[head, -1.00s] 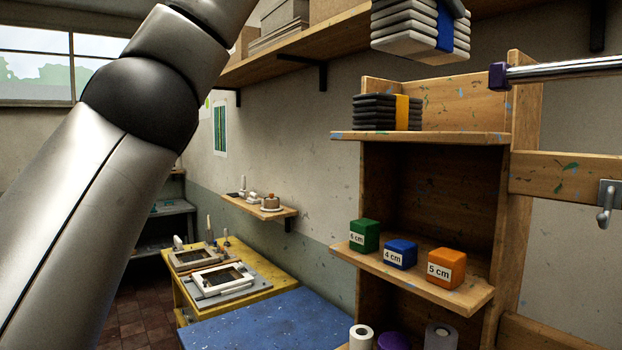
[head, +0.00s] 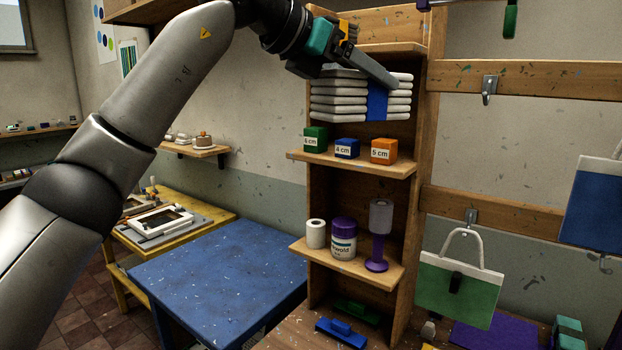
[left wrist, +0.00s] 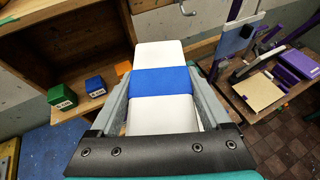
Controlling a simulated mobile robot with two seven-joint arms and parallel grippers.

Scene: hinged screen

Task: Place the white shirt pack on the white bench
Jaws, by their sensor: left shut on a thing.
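The white shirt pack (head: 338,98) is a stack of white folded layers with a blue band around its middle. My left gripper (head: 372,80) is shut on it and holds it in the air in front of the wooden shelf unit. In the left wrist view, the white pack (left wrist: 158,54) lies between the two grey fingers of the left gripper (left wrist: 162,88), with the blue band across it. I cannot make out a white bench in either view. My right gripper is not in view.
The shelf unit (head: 408,190) holds green, blue and orange cubes, with jars below. A blue table (head: 220,265) stands left of it with clear top; a yellow table (head: 200,207) is behind. Bags (head: 458,288) hang at right.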

